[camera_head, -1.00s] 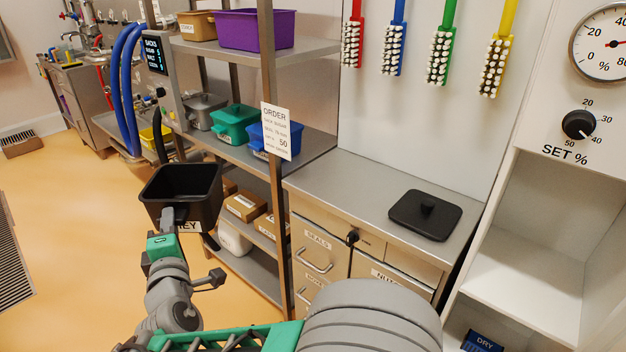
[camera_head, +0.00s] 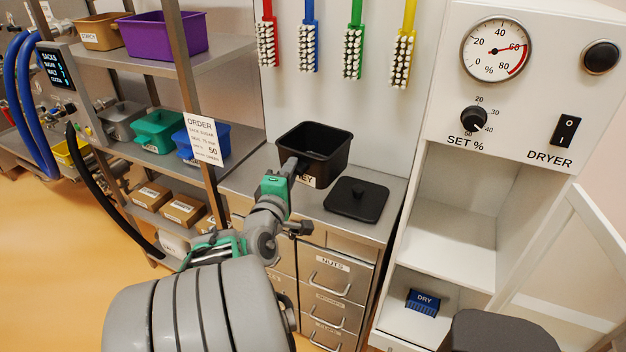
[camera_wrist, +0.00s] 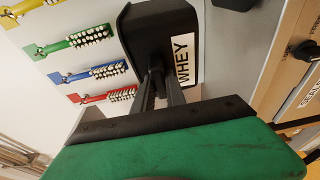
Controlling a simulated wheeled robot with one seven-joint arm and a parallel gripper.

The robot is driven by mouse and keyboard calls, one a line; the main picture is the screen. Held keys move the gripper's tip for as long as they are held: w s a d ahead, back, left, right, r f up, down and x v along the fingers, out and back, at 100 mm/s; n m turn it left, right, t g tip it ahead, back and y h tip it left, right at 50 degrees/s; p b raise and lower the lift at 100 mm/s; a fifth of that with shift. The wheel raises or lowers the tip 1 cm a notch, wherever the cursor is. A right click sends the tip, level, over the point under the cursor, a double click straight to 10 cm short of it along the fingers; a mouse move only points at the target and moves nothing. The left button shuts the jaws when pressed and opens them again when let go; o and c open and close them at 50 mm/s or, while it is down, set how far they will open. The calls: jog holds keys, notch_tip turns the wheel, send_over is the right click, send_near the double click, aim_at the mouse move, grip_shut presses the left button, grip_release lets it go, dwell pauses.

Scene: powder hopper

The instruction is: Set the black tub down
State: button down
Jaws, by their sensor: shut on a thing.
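The black tub (camera_head: 318,146) is open at the top and looks empty in the head view. It is upright above the steel counter (camera_head: 243,181), left of and behind the flat black lid (camera_head: 357,200). I cannot tell whether its base touches the counter. My gripper (camera_head: 292,167) is shut on the tub's near side. In the wrist view my gripper (camera_wrist: 160,88) reaches the tub (camera_wrist: 163,28) beside its white WHEY label (camera_wrist: 184,60). The fingertips' exact grip is partly hidden.
A shelf rack with an ORDER card (camera_head: 203,139) and a blue tub (camera_head: 218,141) stands left of the counter. Brushes (camera_head: 354,52) hang behind it. The white dryer cabinet (camera_head: 462,190) stands to the right. The lid takes up the counter's right part.

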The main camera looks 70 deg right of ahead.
aim_at(284, 152)
jog(key=w+r+t, duration=0.1)
jog(key=w+n, duration=0.1)
jog(key=shift+w+d+r+t, duration=0.2)
jog(key=shift+w+r+t, duration=0.1)
jog(key=shift+r+t, duration=0.1)
jog(key=w+d+f, duration=0.2)
jog(key=w+f, duration=0.1)
jog(key=w, duration=0.1)
jog(key=w+d+f+b, duration=0.1)
jog(key=w+d+f, duration=0.2)
jog(key=w, duration=0.1)
jog(key=w+d+f, duration=0.2)
jog(key=w+f, duration=0.1)
jog(key=w, duration=0.1)
jog(key=shift+d+f+b, duration=0.2)
jog(key=shift+f+b, duration=0.1)
jog(key=shift+f, duration=0.1)
notch_tip(284, 152, down, 3)
jog(key=shift+r, duration=0.15)
jog(key=shift+f, duration=0.4)
jog(key=c, duration=1.4)
grip_release()
jog(key=shift+o, duration=0.2)
